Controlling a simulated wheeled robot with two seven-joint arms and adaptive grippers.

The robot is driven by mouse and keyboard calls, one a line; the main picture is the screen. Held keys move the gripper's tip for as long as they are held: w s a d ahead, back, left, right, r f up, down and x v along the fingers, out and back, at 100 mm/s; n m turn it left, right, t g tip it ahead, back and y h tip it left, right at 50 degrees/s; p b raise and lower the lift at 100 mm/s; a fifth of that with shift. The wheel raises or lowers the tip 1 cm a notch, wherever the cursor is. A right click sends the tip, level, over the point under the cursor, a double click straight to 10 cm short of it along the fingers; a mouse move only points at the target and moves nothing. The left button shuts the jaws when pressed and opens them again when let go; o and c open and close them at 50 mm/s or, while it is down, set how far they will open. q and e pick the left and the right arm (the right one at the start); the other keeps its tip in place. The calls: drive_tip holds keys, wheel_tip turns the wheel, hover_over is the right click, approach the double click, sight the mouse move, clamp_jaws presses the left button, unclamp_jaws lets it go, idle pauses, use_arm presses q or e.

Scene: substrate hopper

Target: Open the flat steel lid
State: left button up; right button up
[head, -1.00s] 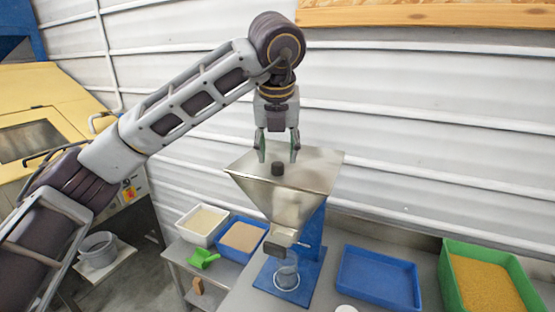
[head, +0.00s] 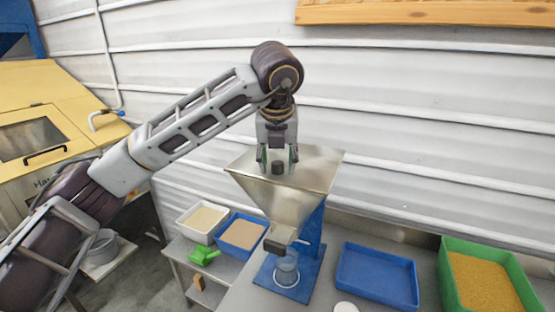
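The flat steel lid (head: 315,165) lies level on top of the steel hopper (head: 295,204), with a dark round knob (head: 278,168) standing on it. My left gripper (head: 278,161) points straight down over the lid. Its two fingers are apart, one on each side of the knob, with gaps visible between them and the knob. Whether the fingertips touch the lid I cannot tell. My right gripper is out of view.
The hopper stands on a blue stand (head: 312,234) with a clear cup (head: 286,270) under its spout. A blue tray (head: 378,277) and a green crate of grain (head: 447,280) are to the right. White (head: 183,228) and blue (head: 229,253) bins and a green scoop (head: 204,255) are left.

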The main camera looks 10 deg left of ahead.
use_arm(q)
clamp_jaws()
drive_tip(key=shift+r, duration=0.15)
drive_tip(key=shift+w+d+r+g+y, duration=0.15)
drive_tip(key=shift+w+r+g, duration=0.1)
drive_tip(key=shift+r+g, duration=0.4)
drive_tip(key=shift+w+d+r+g+y, duration=0.1)
drive_tip(key=shift+w+r+g, duration=0.25)
drive_tip(key=shift+r, duration=0.55)
drive_tip(key=shift+w+d+r+g+y, duration=0.1)
drive_tip(key=shift+w+r+g+y, duration=0.1)
drive_tip(key=shift+r+g, duration=0.45)
drive_tip(key=shift+w+d+r+m+g+y, duration=0.15)
drive_tip(key=shift+w+r+g, duration=0.1)
drive_tip(key=shift+r, duration=0.3)
drive_tip(key=shift+w+d+r+m+g+y, duration=0.15)
drive_tip(key=shift+w+r+g, duration=0.1)
drive_tip(key=shift+r, duration=0.25)
drive_tip(key=shift+w+r+g, duration=0.3)
drive_tip(key=shift+r+g, duration=0.05)
drive_tip(key=shift+w+r, duration=0.15)
drive_tip(key=shift+r, duration=0.05)
drive_tip(key=shift+w+d+r, duration=0.1)
drive_tip(key=shift+w+r, duration=0.35)
drive_tip(key=shift+r, duration=0.35)
